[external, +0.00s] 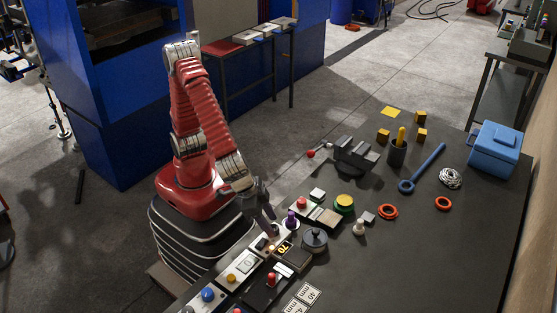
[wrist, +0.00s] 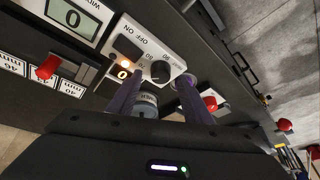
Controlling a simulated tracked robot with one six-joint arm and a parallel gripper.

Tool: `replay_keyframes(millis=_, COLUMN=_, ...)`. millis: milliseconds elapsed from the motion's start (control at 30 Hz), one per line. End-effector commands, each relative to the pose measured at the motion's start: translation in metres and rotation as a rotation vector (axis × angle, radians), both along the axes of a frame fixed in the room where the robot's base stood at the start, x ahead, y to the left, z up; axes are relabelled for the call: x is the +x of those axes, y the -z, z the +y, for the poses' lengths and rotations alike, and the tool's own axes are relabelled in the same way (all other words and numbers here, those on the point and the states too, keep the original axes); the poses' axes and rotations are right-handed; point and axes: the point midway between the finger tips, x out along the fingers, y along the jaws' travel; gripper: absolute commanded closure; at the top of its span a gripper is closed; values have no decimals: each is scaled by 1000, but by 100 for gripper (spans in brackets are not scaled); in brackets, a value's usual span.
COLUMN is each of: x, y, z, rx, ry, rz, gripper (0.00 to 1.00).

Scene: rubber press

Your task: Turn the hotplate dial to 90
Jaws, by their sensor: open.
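The hotplate's white control panel (wrist: 145,48) shows in the wrist view, with an ON/OFF switch, a lit orange lamp (wrist: 124,62) and a small display (wrist: 122,75) that seems to read 0. Its black dial (wrist: 160,72) sits near the panel's edge, with printed numbers around it; its pointer setting is too small to read. My gripper (wrist: 160,88) is open, its two fingers apart either side of the dial's line of sight and empty. In the external view my gripper (external: 266,213) points down over the row of devices; it partly hides the panel.
A grey lidded pot (external: 315,239) stands right of the panel. A white device with a 0 readout (external: 242,264) lies nearer the front.

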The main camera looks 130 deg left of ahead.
Motion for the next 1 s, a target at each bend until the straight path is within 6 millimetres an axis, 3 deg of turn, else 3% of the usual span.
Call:
replay_keyframes(millis=200, x=5, y=15, z=4, rx=-1, ry=0, rz=0, gripper=54)
replay_keyframes(millis=500, x=5, y=16, z=4, rx=-1, ry=0, rz=0, gripper=55)
replay_keyframes(millis=1000, x=5, y=16, z=4, rx=-1, ry=0, rz=0, gripper=90)
